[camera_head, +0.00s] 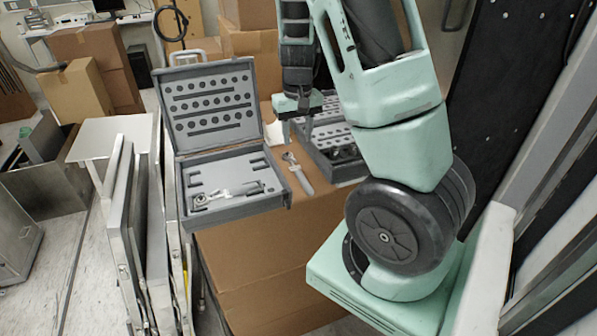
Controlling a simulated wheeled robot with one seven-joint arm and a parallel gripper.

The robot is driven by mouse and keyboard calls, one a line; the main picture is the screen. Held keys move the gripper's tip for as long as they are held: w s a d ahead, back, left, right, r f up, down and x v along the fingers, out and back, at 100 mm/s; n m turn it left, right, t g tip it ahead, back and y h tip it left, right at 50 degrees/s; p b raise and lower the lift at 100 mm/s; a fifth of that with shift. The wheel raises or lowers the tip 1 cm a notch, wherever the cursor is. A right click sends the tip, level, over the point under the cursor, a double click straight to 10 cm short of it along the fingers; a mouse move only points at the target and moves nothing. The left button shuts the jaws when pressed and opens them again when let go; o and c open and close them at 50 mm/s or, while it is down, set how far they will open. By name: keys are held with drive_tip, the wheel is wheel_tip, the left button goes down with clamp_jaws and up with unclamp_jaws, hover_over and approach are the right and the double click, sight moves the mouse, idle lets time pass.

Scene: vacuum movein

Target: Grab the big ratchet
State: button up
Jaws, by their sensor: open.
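One ratchet (300,174) lies on the cardboard box top between two tool cases, its head toward the back. Another ratchet-like tool (229,194) lies in the tray of the open grey case (240,205) on the left. I cannot tell for sure which of the two is bigger. My gripper (298,124) points down and is open, with nothing seen between its fingers. It appears above and behind the ratchet on the box, in front of the second case (333,137), and touches neither ratchet as far as I can see.
The left case's raised lid (212,108) stands to the left of my gripper. The cases rest on a large cardboard box (262,262). Folded metal panels (140,225) stand to its left. More cartons (95,70) are behind, and a dark wall panel (500,90) is at right.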

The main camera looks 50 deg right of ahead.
sight(297, 169)
wheel_tip(297, 169, down, 10)
drive_tip(key=shift+a+f+p, duration=0.15)
drive_tip(key=shift+p, duration=0.65)
clamp_jaws()
